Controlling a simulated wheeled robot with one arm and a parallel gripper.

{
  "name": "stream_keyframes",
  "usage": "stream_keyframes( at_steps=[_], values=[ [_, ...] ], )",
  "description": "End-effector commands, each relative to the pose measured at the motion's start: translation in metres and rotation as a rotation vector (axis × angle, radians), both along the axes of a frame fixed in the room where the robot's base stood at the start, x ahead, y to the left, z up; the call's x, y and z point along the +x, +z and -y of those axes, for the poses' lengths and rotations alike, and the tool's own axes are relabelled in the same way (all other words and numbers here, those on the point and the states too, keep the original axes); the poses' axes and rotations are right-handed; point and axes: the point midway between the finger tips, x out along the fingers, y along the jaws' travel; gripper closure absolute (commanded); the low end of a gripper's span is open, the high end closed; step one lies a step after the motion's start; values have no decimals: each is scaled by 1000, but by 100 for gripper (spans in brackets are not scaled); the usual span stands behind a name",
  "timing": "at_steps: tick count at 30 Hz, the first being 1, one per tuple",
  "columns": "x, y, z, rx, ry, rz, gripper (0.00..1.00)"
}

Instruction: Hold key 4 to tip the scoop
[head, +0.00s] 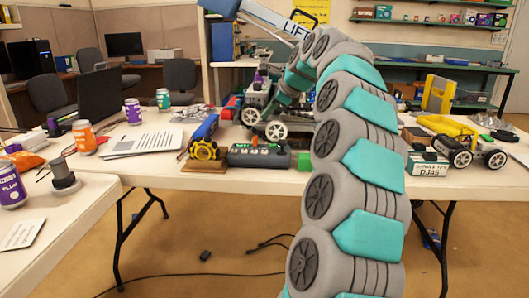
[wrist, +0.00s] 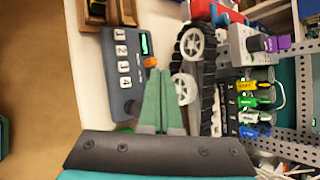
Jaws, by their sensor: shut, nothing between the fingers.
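A dark key box (head: 258,156) lies on the table near its front edge. In the wrist view the same box (wrist: 112,68) shows white keys numbered 1 to 4 in a column, with key 4 (wrist: 126,82) lowest in the picture. The box also has a small green-lit display and an orange knob (wrist: 150,62). My gripper (wrist: 159,72) is shut and empty, its green fingertips just right of key 4 and beside the orange knob. I cannot tell whether the fingers touch the box. In the head view my arm hides much of the gripper. I cannot make out the scoop clearly.
A wheeled, tracked machine (wrist: 193,45) stands right beside the box.

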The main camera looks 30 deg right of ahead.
Motion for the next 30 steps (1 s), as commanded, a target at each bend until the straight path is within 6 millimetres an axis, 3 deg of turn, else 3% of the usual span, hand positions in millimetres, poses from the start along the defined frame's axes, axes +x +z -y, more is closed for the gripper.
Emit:
stream_keyframes(
  at_steps=[11,30],
  values=[
    [0,-12,-1,-1,2,-1,100],
    [0,-85,-1,-1,2,-3,100]
  ],
)
